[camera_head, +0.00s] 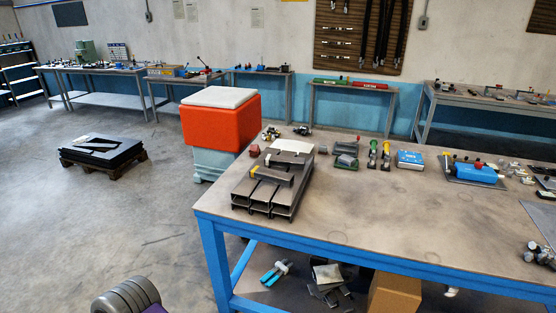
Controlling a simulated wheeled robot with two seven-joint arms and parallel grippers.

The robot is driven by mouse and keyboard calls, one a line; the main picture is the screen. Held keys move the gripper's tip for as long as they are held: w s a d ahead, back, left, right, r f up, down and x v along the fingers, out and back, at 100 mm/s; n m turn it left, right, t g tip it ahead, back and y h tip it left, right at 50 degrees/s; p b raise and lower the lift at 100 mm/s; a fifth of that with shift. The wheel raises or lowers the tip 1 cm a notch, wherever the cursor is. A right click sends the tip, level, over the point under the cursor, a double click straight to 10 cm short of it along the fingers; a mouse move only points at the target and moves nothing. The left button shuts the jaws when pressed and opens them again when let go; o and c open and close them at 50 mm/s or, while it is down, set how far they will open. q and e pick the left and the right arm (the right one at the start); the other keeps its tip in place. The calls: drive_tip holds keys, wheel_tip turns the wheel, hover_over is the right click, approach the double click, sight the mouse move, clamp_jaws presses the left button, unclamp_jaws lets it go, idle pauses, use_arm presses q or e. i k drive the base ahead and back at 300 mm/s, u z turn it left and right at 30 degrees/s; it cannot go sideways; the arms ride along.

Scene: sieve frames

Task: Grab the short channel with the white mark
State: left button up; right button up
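A stack of dark grey metal channels (262,197) lies on the near left part of the blue-framed workbench. Shorter channels lie across the top of the longer ones. One short channel (272,176) lies crosswise with a yellow mark at its left end. Behind it, at the far end of the stack, is a piece with a white top face (293,146); I cannot tell from here whether this is a mark on a channel. Other small yellow marks show on the stack. Neither of my grippers is in view.
The workbench (400,220) has a wide clear area right of the stack. Small tools and a blue box (410,159) stand along its back. An orange bin with a white lid (221,118) stands behind left. The floor left of the bench is open, with a pallet (102,152).

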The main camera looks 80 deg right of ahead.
sight(270, 160)
drive_tip(key=z, duration=2)
